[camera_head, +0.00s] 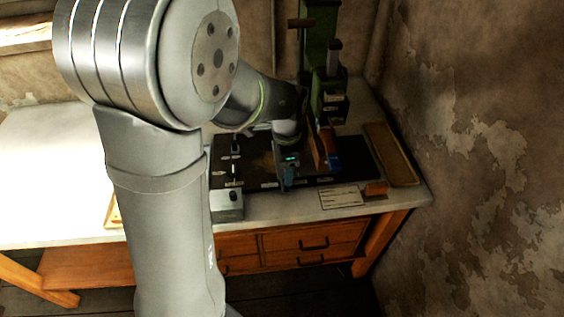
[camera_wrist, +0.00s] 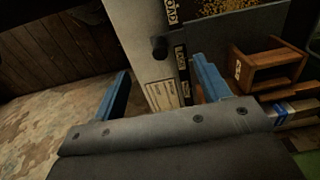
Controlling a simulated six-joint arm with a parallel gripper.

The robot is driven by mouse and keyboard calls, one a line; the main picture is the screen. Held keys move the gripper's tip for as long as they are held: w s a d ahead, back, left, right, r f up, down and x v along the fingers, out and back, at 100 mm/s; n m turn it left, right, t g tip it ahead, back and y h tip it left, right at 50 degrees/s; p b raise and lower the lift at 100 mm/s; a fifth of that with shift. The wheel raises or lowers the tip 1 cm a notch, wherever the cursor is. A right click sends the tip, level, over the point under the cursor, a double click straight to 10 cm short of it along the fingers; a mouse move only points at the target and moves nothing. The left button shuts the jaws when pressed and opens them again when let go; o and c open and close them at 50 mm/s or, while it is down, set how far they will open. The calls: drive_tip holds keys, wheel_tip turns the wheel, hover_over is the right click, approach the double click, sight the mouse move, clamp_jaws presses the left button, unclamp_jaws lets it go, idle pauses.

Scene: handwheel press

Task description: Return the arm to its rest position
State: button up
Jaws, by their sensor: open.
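My gripper (camera_head: 287,180) hangs over the dark work mat (camera_head: 358,165) on the bench, in front of the green press (camera_head: 325,75). Its blue fingers stand apart in the wrist view (camera_wrist: 162,66), with nothing held between them. The white card (camera_wrist: 160,95) and part of the bench top show beyond the gap. My arm spans the left and middle of the head view and hides part of the bench and mat.
The white bench (camera_head: 50,150) has drawers (camera_head: 315,240) below. A wooden tray (camera_head: 390,153) lies at the right end, near the stained wall (camera_head: 480,150). A card (camera_head: 341,197) and a small wooden block (camera_head: 376,188) lie at the front. A grey box (camera_head: 228,205) sits left.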

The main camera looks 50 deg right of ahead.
wheel_tip(320, 180, down, 8)
drive_tip(key=shift+f, duration=0.1)
drive_tip(key=shift+w+a, duration=1.35)
